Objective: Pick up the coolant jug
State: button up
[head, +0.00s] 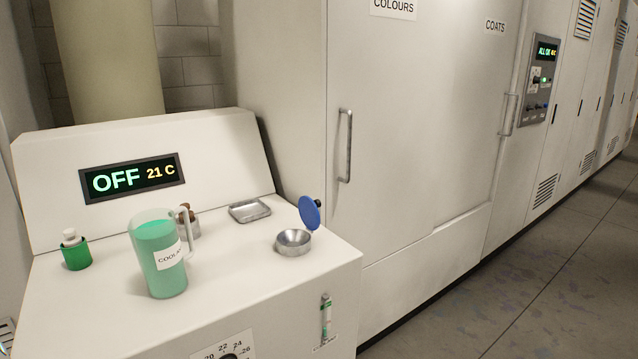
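The coolant jug (157,254) stands upright on the white top of a machine in the left part of the head view. It is see-through, filled with green liquid nearly to the top, and has a white label reading "COOLA…". Its pale handle (188,232) is on its right side. No gripper shows in the head view, and nothing holds the jug.
A green container with a white stopper (76,250) stands left of the jug. A brownish-topped metal item (189,222) is partly hidden behind its handle. A metal tray (249,211) and a metal filler cup (293,242) with an open blue lid (310,212) are to the right. A display panel (131,178) rises behind.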

aim_at(154, 233)
jog(key=i+l+u, duration=0.1)
jog(key=u, duration=0.7)
jog(key=l+u, duration=0.3)
jog(key=l, duration=0.2)
jog(key=l+u, duration=0.3)
jog(key=l, duration=0.2)
jog(key=k+l+u, duration=0.1)
jog(key=l+u, duration=0.15)
jog(key=l, duration=1.3)
jog(key=k+l, duration=0.1)
jog(key=l, duration=0.5)
jog(key=k+l, duration=0.1)
jog(key=l, duration=0.45)
